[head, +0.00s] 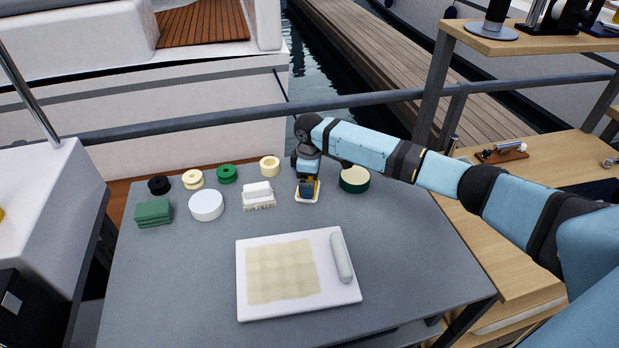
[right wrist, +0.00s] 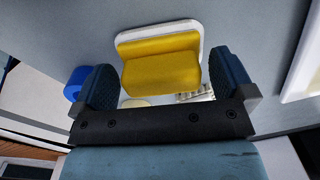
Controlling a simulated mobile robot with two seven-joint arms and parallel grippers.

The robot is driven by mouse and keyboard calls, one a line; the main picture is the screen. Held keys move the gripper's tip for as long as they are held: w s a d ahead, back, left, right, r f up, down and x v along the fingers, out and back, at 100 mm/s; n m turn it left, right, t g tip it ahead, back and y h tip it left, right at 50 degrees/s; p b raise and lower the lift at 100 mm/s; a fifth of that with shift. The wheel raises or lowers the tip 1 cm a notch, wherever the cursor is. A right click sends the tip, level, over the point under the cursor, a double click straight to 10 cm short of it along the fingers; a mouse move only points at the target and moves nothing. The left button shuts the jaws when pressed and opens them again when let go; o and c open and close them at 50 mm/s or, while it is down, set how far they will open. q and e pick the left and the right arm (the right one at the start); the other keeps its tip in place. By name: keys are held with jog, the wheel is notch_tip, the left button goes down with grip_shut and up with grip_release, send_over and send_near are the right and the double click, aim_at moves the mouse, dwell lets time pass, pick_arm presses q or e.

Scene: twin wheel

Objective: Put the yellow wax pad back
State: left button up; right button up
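The yellow wax pad (right wrist: 160,75) shows in the right wrist view as a yellow block. It leans over another yellow surface on a small white tray (right wrist: 203,40); I cannot tell whether the two yellow parts are one piece. My right gripper (right wrist: 163,64) is open, with one dark blue finger on each side of the pad. A gap shows on the right side; the left finger is very close to the pad. In the head view my right gripper (head: 307,186) is over the white tray (head: 305,201) and hides most of the pad. My left gripper is not in view.
Just left of the tray is a white block on a holder (head: 259,195); just right, a round green tub (head: 354,179). Several spools, a white disc (head: 206,205) and green pads (head: 154,212) stand further left. A white board (head: 255,313) with a roller (head: 341,258) lies in front.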

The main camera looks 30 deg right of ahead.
jog(key=shift+r, duration=0.15)
notch_tip(320, 180, up, 12)
dwell(0.4)
dwell(0.3)
